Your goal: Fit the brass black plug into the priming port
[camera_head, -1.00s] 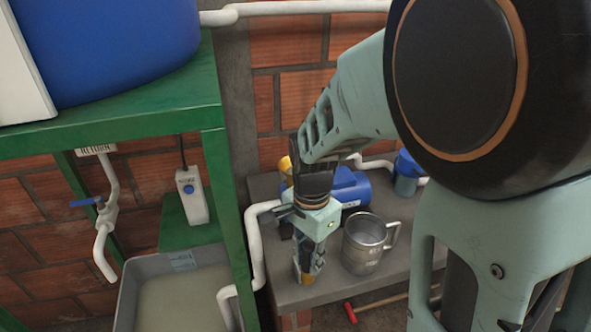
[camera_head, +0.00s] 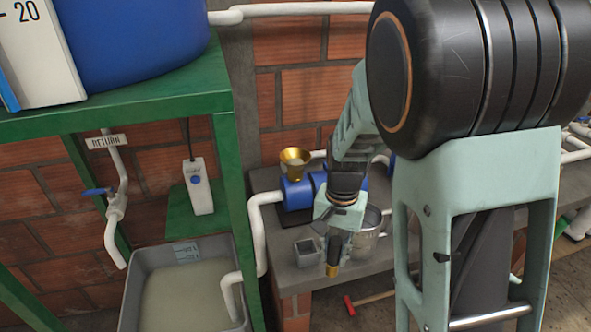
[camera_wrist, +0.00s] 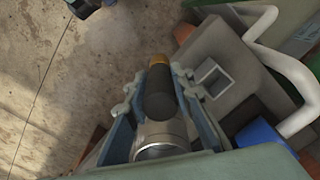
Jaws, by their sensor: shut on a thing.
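My gripper (camera_head: 333,258) is shut on the plug, with a finger on each side of it. The plug has a black body (camera_wrist: 160,98) and a brass end (camera_head: 333,270), which points down in the head view. It hangs near the bench's front edge, right of a small grey square holder (camera_head: 306,252). The holder also shows in the wrist view (camera_wrist: 213,77), and its opening looks empty. A brass funnel-shaped fitting (camera_head: 295,160) stands on the blue pump (camera_head: 298,193), behind and left of my gripper. It may be the priming port; I cannot see inside it.
A metal jug (camera_head: 366,243) stands right behind my gripper, partly hidden. A white pipe (camera_head: 257,235) and green frame (camera_head: 228,150) stand left of the bench (camera_head: 300,279). A grey tank (camera_head: 135,290) is at lower left. A red-ended tool (camera_head: 349,302) lies below the bench.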

